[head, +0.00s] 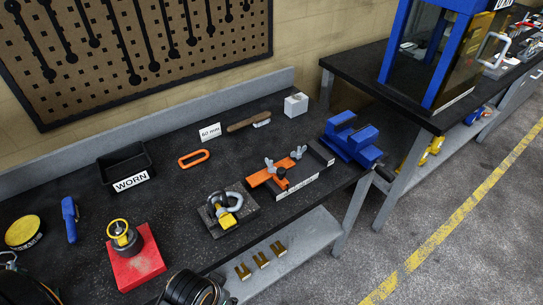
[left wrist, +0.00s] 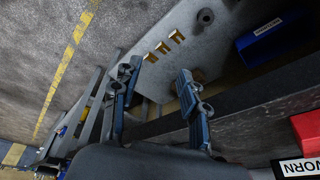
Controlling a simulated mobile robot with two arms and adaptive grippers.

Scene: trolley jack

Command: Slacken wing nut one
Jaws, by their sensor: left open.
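In the head view an orange bracket (head: 264,179) lies in a dark holder with a white label strip (head: 303,184) along its front. Two grey wing nuts stand on it, a nearer left one (head: 269,163) and a farther right one (head: 297,152). I cannot tell which is wing nut one. My left gripper (left wrist: 158,75) shows in the left wrist view, with its two fingers apart and nothing between them. It is away from the wing nuts, which do not show in that view. My right gripper is not in view.
A metal shackle (head: 233,201) on a dark plate and a red block (head: 138,262) stand left of the bracket. A blue vice (head: 350,139) is at the bench's right end. Brass pieces (head: 262,260) lie on the lower shelf. A black WORN tray (head: 125,166) stands farther left.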

